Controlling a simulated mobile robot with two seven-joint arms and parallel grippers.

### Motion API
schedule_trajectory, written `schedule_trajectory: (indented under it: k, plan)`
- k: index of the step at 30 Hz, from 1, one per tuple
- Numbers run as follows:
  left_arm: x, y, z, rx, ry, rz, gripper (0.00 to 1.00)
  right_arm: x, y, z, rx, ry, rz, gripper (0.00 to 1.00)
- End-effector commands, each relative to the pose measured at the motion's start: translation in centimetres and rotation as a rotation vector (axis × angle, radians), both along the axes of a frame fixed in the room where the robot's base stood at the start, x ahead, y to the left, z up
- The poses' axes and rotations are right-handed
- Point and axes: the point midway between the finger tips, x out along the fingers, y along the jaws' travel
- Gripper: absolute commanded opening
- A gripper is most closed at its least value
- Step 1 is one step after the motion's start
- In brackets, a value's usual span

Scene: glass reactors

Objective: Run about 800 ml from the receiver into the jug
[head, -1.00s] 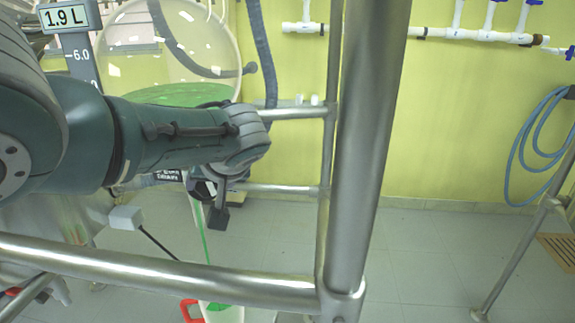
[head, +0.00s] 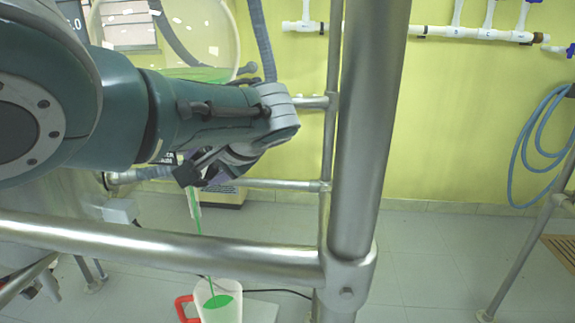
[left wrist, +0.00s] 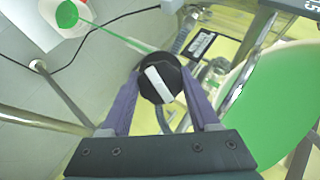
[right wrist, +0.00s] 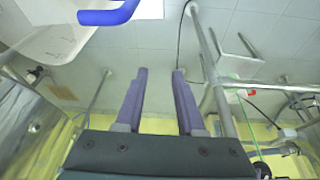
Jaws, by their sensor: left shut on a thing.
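The glass receiver (head: 215,40) holds green liquid and is partly hidden by my left arm in the head view. Its green liquid also shows large in the left wrist view (left wrist: 275,95). My left gripper (head: 190,172) is shut on the black valve knob (left wrist: 172,82) with a white bar across it. A thin green stream (head: 196,215) falls from the outlet into the jug (head: 228,312). The translucent jug has a red handle and green liquid inside; it also shows in the left wrist view (left wrist: 82,28). My right gripper (right wrist: 160,72) is open and empty, away from the jug.
A steel rail (head: 150,246) and a thick upright post (head: 365,130) stand close in front of me. The jug is low, beyond the rail. A blue hose (head: 525,150) hangs at the right. The tiled floor (head: 430,255) right of the post is largely clear.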

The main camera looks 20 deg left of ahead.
Motion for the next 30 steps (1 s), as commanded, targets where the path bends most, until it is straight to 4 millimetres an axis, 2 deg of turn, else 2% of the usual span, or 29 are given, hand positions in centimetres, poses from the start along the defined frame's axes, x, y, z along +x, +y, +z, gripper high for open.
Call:
schedule_trajectory:
  k: [12, 30]
  plan:
    - [0.0, 0.0, -0.1, 0.226, 0.258, -0.198, 0.06, 0.0, -0.1, -1.6, -0.003, 0.001, 0.001, 0.38]
    - [0.0, 0.0, 0.1, 0.545, 0.621, -0.476, 0.06, 0.0, -0.1, -1.3, -0.003, 0.002, 0.001, 0.38]
